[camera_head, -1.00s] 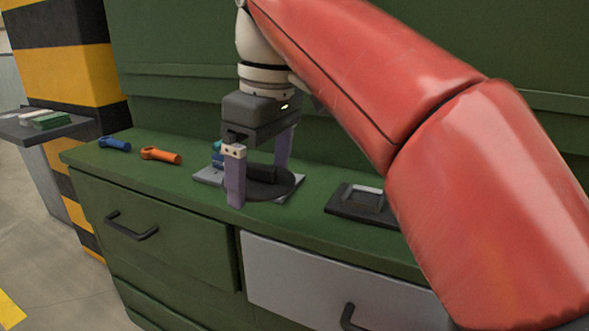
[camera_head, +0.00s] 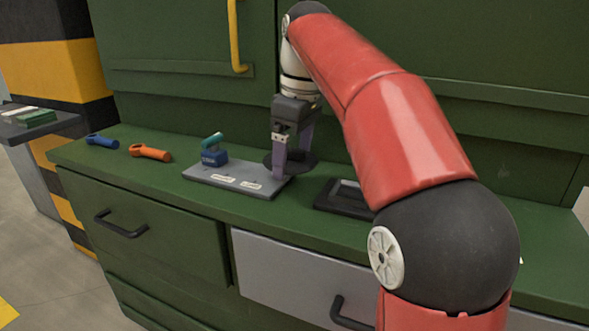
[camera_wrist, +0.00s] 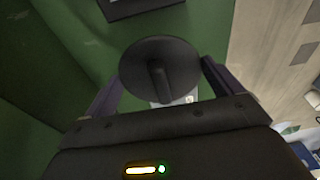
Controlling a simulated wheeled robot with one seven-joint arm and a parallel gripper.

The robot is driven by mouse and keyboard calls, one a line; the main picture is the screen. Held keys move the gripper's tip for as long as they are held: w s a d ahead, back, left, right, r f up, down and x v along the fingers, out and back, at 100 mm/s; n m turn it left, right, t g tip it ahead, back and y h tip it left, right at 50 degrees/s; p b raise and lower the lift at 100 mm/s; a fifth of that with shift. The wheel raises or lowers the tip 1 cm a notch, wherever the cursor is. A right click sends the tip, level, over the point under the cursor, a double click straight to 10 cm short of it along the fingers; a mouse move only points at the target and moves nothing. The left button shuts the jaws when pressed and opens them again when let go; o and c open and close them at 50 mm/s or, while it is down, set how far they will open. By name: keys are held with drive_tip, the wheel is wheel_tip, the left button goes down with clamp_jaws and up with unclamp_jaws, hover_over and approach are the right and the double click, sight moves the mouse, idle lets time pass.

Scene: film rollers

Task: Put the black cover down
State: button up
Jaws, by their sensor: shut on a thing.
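The black cover is a round dark disc with a raised bar handle, seen in the wrist view (camera_wrist: 160,62) between my purple fingers and in the head view (camera_head: 278,160). My gripper (camera_head: 292,160) is shut on it, holding it by the right end of the grey plate (camera_head: 205,175). The disc appears slightly above the plate's right edge. In the wrist view my gripper (camera_wrist: 160,90) has a finger on each side of the disc. The exact contact with the handle is hard to tell.
A blue and teal part (camera_head: 213,152) stands on the plate. A black tray (camera_head: 345,196) lies to the right, with a strip of bare counter between it and the plate. An orange tool (camera_head: 150,152) and a blue tool (camera_head: 101,140) lie to the left. A green cabinet wall (camera_head: 180,60) rises behind.

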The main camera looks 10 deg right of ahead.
sight(296, 159)
wheel_tip(296, 159, down, 3)
drive_tip(key=shift+r+b, duration=0.1)
drive_tip(key=shift+b, duration=0.3)
drive_tip(key=shift+w+d+f, duration=0.1)
drive_tip(key=shift+f, duration=0.35)
drive_tip(key=o, duration=0.7)
